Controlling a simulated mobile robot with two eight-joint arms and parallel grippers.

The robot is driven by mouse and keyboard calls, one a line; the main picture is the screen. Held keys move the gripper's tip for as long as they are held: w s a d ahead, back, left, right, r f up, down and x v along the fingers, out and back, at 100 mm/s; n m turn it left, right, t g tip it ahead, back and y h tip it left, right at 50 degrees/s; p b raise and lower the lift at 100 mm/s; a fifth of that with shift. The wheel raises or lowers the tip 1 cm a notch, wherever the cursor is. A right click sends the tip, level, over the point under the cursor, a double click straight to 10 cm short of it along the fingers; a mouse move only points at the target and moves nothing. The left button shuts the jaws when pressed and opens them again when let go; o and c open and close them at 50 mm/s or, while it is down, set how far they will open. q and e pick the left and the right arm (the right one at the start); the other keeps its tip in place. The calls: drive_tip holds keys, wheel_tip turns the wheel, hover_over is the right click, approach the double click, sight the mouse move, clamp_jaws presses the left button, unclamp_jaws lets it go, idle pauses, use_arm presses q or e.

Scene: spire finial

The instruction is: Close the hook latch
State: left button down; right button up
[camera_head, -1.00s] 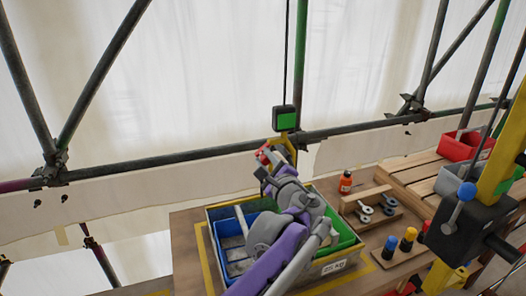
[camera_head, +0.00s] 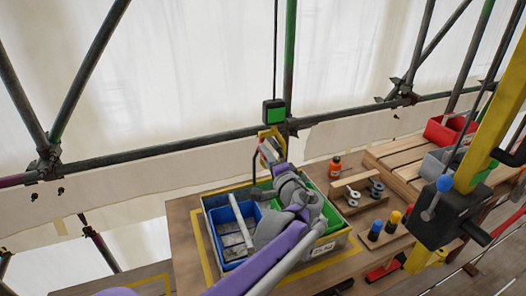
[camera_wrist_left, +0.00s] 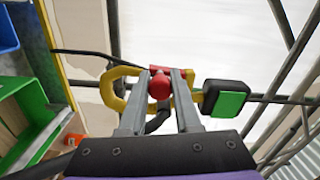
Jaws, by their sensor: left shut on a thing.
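The yellow hook (camera_head: 266,133) hangs under a black box with a green face (camera_head: 275,112) on a cable. In the left wrist view the yellow hook (camera_wrist_left: 112,90) curves out left of the fingers, and the box (camera_wrist_left: 224,99) is at right. My left gripper (camera_wrist_left: 159,76) is shut on the red ball knob (camera_wrist_left: 159,88) at the hook. A dark curved bar (camera_wrist_left: 156,122) shows beside the fingers; whether it touches the hook tip is hidden. In the head view my left gripper (camera_head: 270,153) is at the hook. My right gripper is not in view.
Below the arm a crate holds a blue bin (camera_head: 232,232) and a green bin (camera_head: 335,217) on the wooden table. An orange bottle (camera_head: 335,167), shackles and several capped cylinders stand to the right. Scaffold tubes (camera_head: 165,158) run behind the hook.

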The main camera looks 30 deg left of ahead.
use_arm(q)
drive_tip(key=shift+w+d+n, duration=0.1)
drive_tip(key=shift+w+n, duration=0.05)
drive_tip(key=shift+n, duration=0.25)
idle(0.3)
drive_tip(key=c, duration=0.6)
unclamp_jaws()
drive_tip(key=shift+d, duration=0.1)
drive_tip(key=v, duration=1)
drive_tip(key=shift+s+d, duration=0.2)
drive_tip(key=shift+s, duration=0.15)
